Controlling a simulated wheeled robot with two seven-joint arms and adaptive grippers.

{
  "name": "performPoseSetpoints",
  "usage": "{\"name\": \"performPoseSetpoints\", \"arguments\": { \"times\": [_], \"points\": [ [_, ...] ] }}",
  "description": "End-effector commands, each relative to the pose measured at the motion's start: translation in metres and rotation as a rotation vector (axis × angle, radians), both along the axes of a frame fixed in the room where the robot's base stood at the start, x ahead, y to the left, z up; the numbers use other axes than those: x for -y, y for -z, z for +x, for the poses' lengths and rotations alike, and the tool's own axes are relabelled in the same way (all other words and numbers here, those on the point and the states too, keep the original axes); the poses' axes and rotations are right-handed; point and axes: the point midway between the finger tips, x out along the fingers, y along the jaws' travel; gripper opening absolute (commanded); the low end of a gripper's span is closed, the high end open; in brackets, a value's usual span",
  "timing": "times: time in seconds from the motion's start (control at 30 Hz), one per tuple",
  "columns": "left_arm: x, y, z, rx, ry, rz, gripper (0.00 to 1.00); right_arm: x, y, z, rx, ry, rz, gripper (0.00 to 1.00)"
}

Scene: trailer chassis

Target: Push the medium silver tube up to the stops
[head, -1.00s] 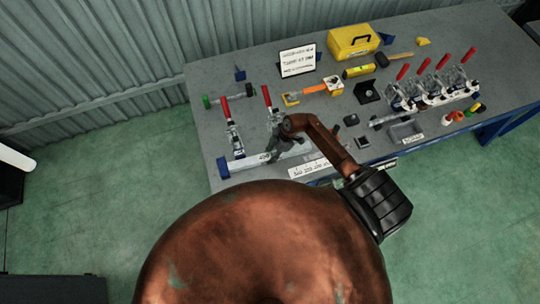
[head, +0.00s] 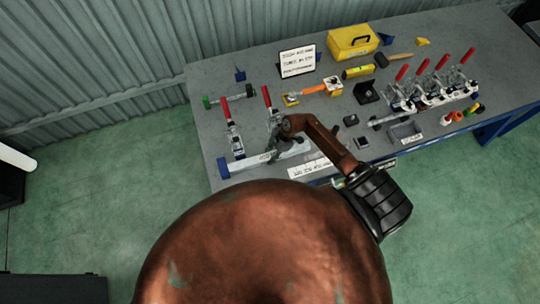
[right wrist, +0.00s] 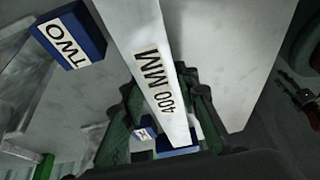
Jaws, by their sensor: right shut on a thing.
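The medium silver tube (head: 250,162) lies near the table's front left edge in the head view. In the right wrist view the tube (right wrist: 150,50), marked 400 MM, runs between my fingers. My right gripper (head: 272,150) is shut on it; in the wrist view the dark green fingers of the gripper (right wrist: 165,115) stand on both sides of the tube. A blue stop block (head: 223,168) is at the tube's left end in the head view; I cannot tell whether they touch. A blue block marked TWO (right wrist: 70,35) shows in the wrist view. My left gripper is out of view.
Red-handled clamps (head: 228,120) stand just behind the tube. A white label strip (head: 310,167) lies at the front edge. More clamps (head: 430,85) and a grey tray (head: 405,132) are at the right.

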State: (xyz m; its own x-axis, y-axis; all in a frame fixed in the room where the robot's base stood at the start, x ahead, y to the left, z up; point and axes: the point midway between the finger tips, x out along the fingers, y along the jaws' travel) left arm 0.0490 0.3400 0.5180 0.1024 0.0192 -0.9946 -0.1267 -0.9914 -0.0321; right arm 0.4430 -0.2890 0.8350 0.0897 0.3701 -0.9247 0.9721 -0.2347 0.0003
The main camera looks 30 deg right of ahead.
Motion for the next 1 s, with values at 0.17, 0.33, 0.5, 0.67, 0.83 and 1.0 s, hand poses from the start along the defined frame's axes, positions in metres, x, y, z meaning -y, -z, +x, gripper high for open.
{"name": "performPoseSetpoints", "arguments": {
  "times": [0.17, 0.33, 0.5, 0.67, 0.83, 1.0],
  "points": [
    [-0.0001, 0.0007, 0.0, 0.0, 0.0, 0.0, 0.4, -0.0038, 0.0003, 0.0008, 0.001, -0.001, 0.005, 0.0],
    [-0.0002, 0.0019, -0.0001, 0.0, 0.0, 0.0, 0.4, -0.0038, 0.0006, 0.0037, 0.001, -0.002, 0.006, 0.0],
    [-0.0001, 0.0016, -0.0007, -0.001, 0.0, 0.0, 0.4, -0.0034, 0.0001, 0.0037, 0.002, -0.002, 0.006, 0.39],
    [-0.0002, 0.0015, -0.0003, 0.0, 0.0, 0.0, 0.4, -0.0021, 0.0001, 0.0036, 0.001, -0.001, 0.004, 0.49],
    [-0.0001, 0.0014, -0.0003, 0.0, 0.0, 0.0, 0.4, -0.0013, 0.0, 0.0036, 0.002, -0.001, 0.003, 0.49],
    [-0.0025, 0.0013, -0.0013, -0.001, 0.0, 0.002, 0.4, 0.0023, -0.0054, 0.0036, 0.003, 0.0, 0.001, 0.49]
  ]
}}
